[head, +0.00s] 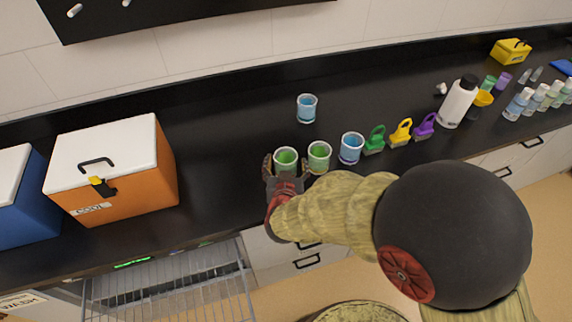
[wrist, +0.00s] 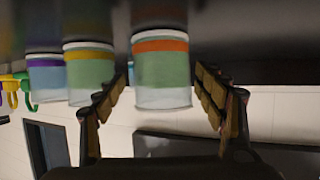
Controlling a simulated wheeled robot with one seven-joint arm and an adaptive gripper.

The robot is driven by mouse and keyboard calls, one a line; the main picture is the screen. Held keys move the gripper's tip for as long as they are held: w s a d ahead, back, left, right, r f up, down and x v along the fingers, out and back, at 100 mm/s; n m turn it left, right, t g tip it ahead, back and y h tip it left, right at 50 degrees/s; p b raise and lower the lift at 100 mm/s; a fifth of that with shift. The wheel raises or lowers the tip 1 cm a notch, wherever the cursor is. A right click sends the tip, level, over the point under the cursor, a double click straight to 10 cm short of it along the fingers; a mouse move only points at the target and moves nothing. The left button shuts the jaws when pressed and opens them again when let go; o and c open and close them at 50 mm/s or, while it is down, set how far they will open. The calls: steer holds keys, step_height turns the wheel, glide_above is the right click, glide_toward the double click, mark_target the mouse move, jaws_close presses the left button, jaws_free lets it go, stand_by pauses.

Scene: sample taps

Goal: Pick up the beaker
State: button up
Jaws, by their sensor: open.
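A clear beaker with green contents (head: 285,155) stands upright on the black counter. My gripper (head: 286,169) is open, with one finger on each side of this beaker. In the wrist view, which looks upside down, the beaker with an orange band (wrist: 162,80) is between the spread fingers, with gaps on both sides. A second green beaker (head: 319,152) stands close to its right; a yellow-banded beaker (wrist: 90,75) shows just outside the left finger in the wrist view. A blue beaker with a purple rim band (head: 351,148) is farther right. Another blue beaker (head: 307,108) stands behind.
Green (head: 375,139), yellow (head: 401,132) and purple (head: 425,126) tap-like pieces stand right of the beakers. Beyond are a white bottle (head: 457,103) and small bottles (head: 518,103). An orange cool box (head: 140,193) is at left. The counter between box and beakers is clear.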

mark_target(286, 157)
steer(key=b+x, duration=0.2)
steer(key=x, duration=0.2)
steer(key=shift+w+f, duration=0.3)
steer(key=shift+w, duration=0.45)
steer(key=shift+c, duration=1.4)
steer(key=c, duration=0.7)
steer(key=shift+c, duration=1.1)
